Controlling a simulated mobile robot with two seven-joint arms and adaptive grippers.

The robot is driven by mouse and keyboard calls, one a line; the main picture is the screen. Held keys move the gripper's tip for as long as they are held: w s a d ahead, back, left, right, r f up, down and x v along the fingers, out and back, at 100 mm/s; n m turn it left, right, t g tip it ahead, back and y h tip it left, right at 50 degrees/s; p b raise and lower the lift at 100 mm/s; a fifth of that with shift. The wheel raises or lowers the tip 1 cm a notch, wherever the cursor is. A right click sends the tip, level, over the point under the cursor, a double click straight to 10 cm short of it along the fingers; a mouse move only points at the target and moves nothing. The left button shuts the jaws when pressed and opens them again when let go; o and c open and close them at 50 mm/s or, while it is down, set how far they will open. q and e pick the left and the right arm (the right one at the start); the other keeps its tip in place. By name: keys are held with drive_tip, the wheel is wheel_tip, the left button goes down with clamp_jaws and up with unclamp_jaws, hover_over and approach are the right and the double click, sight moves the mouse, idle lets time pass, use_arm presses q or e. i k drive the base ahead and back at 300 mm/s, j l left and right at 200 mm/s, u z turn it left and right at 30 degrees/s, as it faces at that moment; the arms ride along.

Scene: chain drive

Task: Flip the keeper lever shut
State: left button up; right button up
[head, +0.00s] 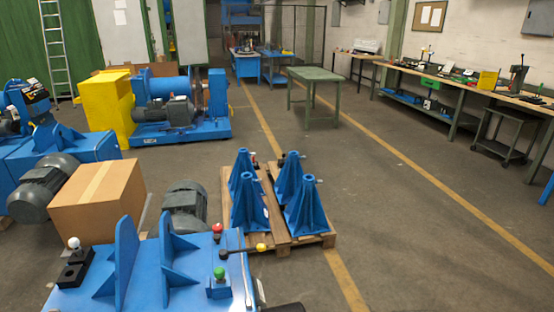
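A dark lever with a yellow ball knob (261,246), which looks like the keeper lever, lies roughly level near the right end of the blue machine top (90,298). Its round pivot is at the left end and the knob points right. From this view I cannot tell whether it counts as open or shut. A red knob (216,228) stands just behind the pivot, and a green knob (219,272) on a small blue block stands in front of it. Neither of my grippers shows.
Upright blue plates (126,262) stand on the machine top left of the lever. A black block with a white knob (74,243) sits at the left. Behind are a cardboard box (95,205) and a pallet (328,240) with blue stands. The floor to the right is clear.

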sight(223, 253)
drive_tip(key=i+l, duration=0.7)
drive_tip(key=l, duration=0.25)
drive_tip(key=i+l+u, duration=0.1)
drive_tip(key=i+l, duration=0.25)
drive_tip(key=l, duration=0.1)
